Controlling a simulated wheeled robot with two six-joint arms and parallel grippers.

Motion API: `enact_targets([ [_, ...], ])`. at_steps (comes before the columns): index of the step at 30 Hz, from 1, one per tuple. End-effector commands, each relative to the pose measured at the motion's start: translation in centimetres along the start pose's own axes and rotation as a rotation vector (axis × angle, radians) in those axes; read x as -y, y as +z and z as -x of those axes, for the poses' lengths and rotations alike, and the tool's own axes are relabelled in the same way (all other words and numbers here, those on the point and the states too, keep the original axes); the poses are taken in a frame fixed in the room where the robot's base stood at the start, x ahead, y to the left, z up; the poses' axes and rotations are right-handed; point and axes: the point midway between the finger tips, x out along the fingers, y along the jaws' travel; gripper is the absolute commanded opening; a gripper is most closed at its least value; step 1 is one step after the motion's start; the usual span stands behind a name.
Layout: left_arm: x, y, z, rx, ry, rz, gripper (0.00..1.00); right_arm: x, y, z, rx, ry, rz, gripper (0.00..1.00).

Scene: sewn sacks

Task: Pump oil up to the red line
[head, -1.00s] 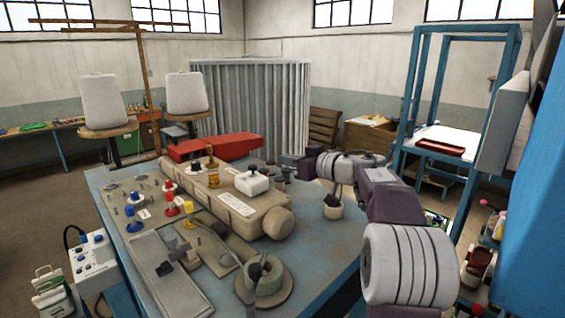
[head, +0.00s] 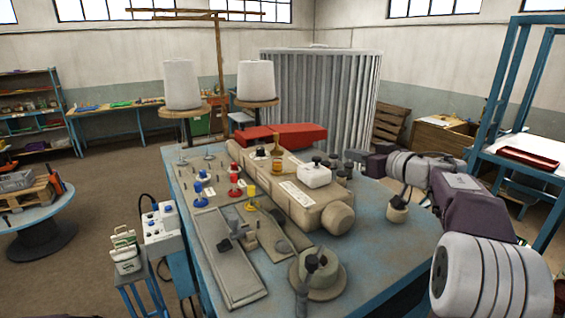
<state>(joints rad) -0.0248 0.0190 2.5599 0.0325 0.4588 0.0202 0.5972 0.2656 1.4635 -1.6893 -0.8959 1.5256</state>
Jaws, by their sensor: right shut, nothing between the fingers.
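A small amber oil glass (head: 277,166) with a tan knob above it stands on the long beige machine body (head: 300,200) on the blue table. A red line on the glass is too small to make out. A white box with a black knob (head: 315,175) sits just right of it. My right gripper (head: 352,165) reaches in from the right, beside several dark knobs at the machine's far right end. It is shut and empty, apart from the oil glass; its fingertips are hard to tell from the knobs. My left gripper is not in view.
Red, blue and yellow valves stand left of the machine. A round spool holder (head: 318,280) is at the front. A red case (head: 290,137) lies behind, and a white control box (head: 165,225) stands at the left.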

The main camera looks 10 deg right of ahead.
Motion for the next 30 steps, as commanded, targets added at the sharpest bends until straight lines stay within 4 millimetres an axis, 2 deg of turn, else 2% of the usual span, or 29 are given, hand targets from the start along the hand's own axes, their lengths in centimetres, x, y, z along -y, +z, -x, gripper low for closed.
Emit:
enact_targets([
  [3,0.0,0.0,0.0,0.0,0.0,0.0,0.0,0.1,-0.1,-0.1,0.0,-0.002,0.001,0.0],
  [9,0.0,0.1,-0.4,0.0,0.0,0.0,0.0,1.0,-1.9,-1.1,0.006,-0.031,-0.011,0.0],
  [19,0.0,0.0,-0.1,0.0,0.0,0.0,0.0,1.0,-2.1,-1.6,0.008,-0.031,-0.013,0.0],
  [23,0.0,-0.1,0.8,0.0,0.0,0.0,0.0,1.1,-2.2,-3.5,0.01,-0.034,-0.015,0.0],
  [30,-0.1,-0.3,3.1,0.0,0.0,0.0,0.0,1.4,-2.3,-8.8,0.01,-0.034,-0.014,0.0],
])
